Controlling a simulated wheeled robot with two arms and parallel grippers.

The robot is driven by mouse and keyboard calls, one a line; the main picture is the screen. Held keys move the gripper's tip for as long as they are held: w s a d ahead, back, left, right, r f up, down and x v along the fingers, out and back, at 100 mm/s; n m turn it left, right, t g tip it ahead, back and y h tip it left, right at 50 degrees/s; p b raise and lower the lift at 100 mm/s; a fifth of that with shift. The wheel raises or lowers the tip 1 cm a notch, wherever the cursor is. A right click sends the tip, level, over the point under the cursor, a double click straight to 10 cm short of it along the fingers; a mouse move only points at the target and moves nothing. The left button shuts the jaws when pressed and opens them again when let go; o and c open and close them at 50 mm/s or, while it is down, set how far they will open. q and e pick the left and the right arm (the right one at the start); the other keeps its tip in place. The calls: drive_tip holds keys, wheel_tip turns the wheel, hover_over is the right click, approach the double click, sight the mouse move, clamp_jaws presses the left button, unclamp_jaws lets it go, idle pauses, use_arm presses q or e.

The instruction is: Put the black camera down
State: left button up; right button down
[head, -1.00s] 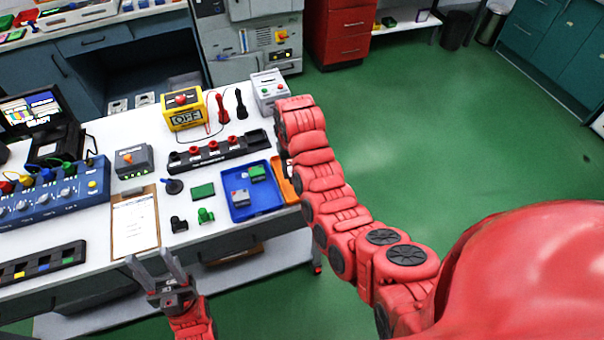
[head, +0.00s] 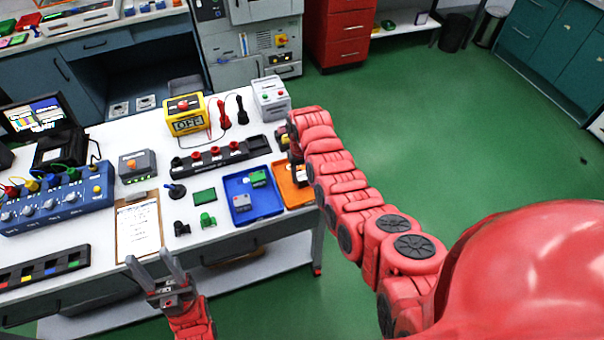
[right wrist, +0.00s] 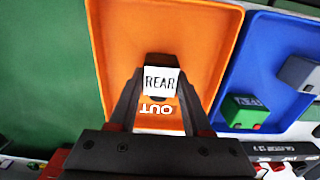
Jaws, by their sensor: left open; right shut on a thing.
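My right gripper (right wrist: 158,82) is shut on the black camera (right wrist: 158,98), which bears a white label reading REAR. In the right wrist view the camera is over the orange tray (right wrist: 200,40) marked OUT; I cannot tell whether it touches the tray floor. In the head view the orange tray (head: 298,195) is at the table's right end, and my red right arm partly hides it and the gripper. My left gripper (head: 155,266) is open and empty, by the table's front edge below the clipboard.
A blue tray (head: 265,207) with a green and a grey block stands left of the orange tray. A black rack (head: 215,157) is behind it. A small black part (head: 181,228) and a green part (head: 207,220) lie in front. Green floor is open to the right.

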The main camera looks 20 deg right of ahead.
drive_tip(key=shift+f, duration=0.15)
drive_tip(key=shift+c, duration=1.7)
unclamp_jaws()
